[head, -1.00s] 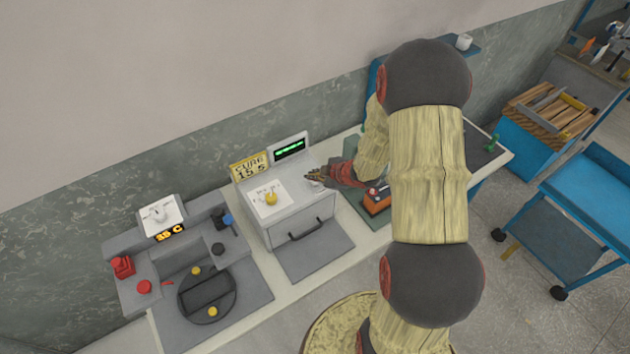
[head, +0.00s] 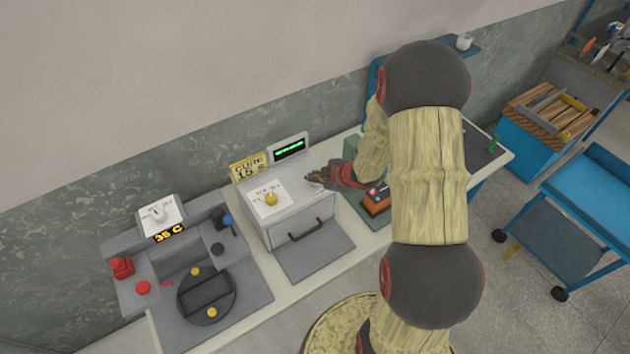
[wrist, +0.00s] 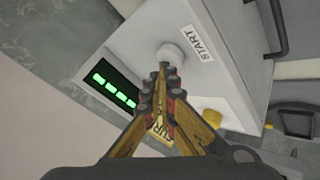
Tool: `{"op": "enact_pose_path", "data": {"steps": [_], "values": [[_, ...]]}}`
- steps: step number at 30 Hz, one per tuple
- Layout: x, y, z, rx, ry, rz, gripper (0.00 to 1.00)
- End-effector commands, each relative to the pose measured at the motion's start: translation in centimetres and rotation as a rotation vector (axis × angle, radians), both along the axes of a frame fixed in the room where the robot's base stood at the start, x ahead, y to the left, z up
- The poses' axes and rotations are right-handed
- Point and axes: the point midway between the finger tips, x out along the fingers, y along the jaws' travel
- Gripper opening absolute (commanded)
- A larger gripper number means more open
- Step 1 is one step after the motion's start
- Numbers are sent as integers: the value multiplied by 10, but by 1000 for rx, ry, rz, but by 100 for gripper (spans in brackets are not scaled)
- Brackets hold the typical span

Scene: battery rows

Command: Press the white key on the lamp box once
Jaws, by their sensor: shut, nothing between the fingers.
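The lamp box (head: 288,238) is a light grey box on the bench, with a green-lit display (head: 289,149) at its back and a handle on its front. In the wrist view its round white key (wrist: 172,54) stands on the top face beside a START label (wrist: 195,43). My gripper (wrist: 162,76) is shut and empty, its tips at the near edge of the key. I cannot tell whether they touch it. In the head view my gripper (head: 318,177) is over the right part of the box's top and hides the key.
A yellow knob (head: 271,199) sits on the box's top, by a yellow CURE 15 S sign (head: 248,167). Left is a grey station with red buttons (head: 143,287) and a 35 C display (head: 169,233). An orange-and-black item (head: 375,201) lies right of the box, near my arm.

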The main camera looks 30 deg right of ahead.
Motion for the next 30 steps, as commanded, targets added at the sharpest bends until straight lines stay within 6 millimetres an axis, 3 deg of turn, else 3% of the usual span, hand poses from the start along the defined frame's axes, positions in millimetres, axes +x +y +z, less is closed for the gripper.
{"op": "enact_pose_path", "data": {"steps": [17,30], "values": [[0,0,-2,0,1,0,0],[0,0,17,0,1,0,0]]}}
